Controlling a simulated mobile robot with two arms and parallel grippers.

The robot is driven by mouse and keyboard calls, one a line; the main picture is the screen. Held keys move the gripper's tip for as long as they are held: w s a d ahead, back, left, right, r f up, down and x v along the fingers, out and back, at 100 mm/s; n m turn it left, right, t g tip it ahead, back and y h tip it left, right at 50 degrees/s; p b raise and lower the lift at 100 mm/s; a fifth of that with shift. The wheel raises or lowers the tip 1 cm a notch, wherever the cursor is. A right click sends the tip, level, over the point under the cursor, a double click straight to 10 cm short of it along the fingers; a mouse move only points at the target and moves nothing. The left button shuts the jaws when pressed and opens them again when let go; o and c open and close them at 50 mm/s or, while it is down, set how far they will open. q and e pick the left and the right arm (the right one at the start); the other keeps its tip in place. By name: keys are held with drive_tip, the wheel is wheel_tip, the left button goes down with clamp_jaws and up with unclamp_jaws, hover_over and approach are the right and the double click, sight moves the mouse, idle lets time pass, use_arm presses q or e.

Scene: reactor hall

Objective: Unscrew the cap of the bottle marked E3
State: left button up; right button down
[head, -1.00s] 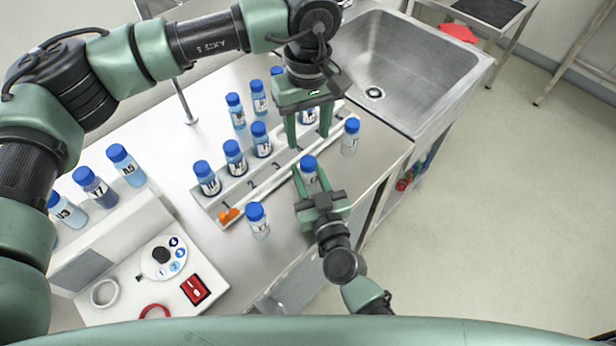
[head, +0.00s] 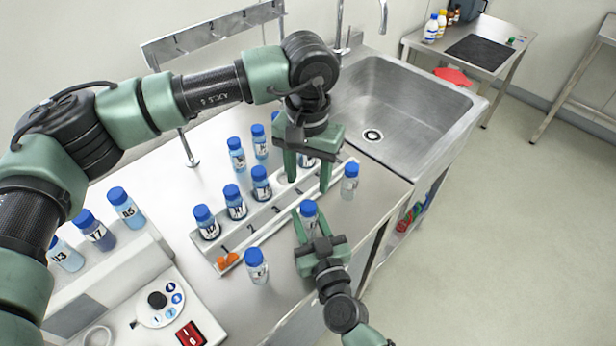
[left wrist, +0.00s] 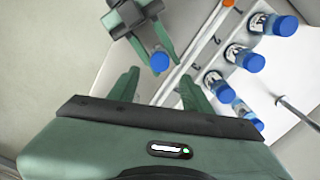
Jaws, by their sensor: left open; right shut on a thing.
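My right gripper (head: 309,226) is shut on a small bottle with a blue cap (head: 309,208), at the front side of the rack. The bottle is upright; its label is mostly hidden by the fingers and I cannot read E3 on it. In the left wrist view the blue cap (left wrist: 160,61) shows between the right gripper's fingers. My left gripper (head: 308,186) is open and empty, fingers pointing down, above the rack's right part and close to the held bottle. Its two fingers (left wrist: 163,95) also show in the left wrist view, apart from the cap.
A white numbered rack (head: 262,222) holds several blue-capped bottles. Loose bottles stand in front (head: 256,266), at the right end (head: 349,181) and behind (head: 237,154). More bottles (head: 97,230) stand left. A sink (head: 400,100) lies right, and a dial panel (head: 160,305) front left.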

sight(308, 206)
use_arm(q)
drive_tip(key=m, duration=0.3)
drive_tip(key=shift+m, duration=0.4)
drive_tip(key=shift+f, duration=0.15)
drive_tip(key=shift+m, duration=0.3)
drive_tip(key=shift+f, duration=3.85)
